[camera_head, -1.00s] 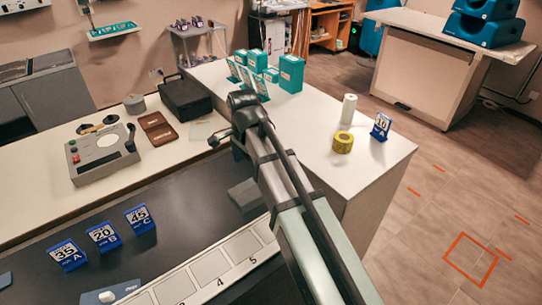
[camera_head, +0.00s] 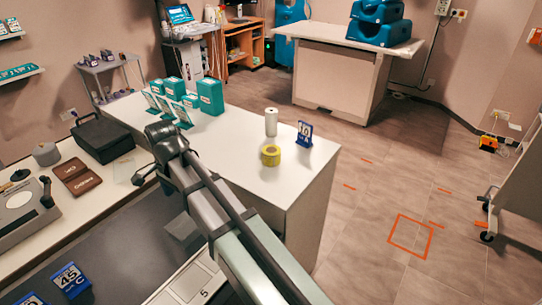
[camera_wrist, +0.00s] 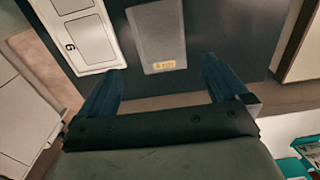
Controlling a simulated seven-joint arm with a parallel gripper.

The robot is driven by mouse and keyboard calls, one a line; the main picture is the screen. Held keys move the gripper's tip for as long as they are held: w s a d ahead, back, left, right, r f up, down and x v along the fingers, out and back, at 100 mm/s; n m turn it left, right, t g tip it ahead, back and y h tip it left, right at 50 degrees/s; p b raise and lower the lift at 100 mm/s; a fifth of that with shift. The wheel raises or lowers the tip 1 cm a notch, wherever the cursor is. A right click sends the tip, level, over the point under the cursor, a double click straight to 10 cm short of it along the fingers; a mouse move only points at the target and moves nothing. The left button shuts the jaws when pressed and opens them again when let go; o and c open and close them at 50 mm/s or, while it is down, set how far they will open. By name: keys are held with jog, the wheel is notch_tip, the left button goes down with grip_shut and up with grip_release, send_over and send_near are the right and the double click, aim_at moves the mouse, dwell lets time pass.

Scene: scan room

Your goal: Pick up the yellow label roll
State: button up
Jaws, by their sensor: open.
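The yellow label roll (camera_head: 271,155) lies on the white counter (camera_head: 235,150) near its right end in the head view. A white roll (camera_head: 271,122) stands upright behind it, and a blue number card marked 10 A (camera_head: 304,134) stands to its right. My arm reaches up from the bottom of the head view, left of the yellow roll, and hides the fingers there. In the wrist view my gripper (camera_wrist: 158,92) is open and empty, its two dark fingers spread apart. It faces a dark surface with a grey plate (camera_wrist: 158,35). The yellow roll is not in the wrist view.
Teal boxes (camera_head: 210,96) and cards stand along the back of the counter. A black case (camera_head: 103,138) and brown wallet (camera_head: 76,178) lie to the left. The counter around the yellow roll's front is clear.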

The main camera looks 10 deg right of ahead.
jog(key=shift+d, duration=0.1)
dwell(0.3)
jog(key=n+t, duration=0.2)
jog(key=n, duration=0.6)
send_near(271, 150)
jog(key=shift+w+d+f, duration=0.1)
jog(key=shift+w+f, duration=0.2)
jog(key=shift+f, duration=1.45)
jog(key=shift+w+a+f, duration=0.1)
jog(key=shift+w+f, duration=0.2)
jog(key=shift+f, duration=1.45)
jog(key=shift+w+d+f, duration=0.1)
jog(key=shift+w+f, duration=0.2)
jog(key=shift+f, duration=1.45)
jog(key=c, duration=1.2)
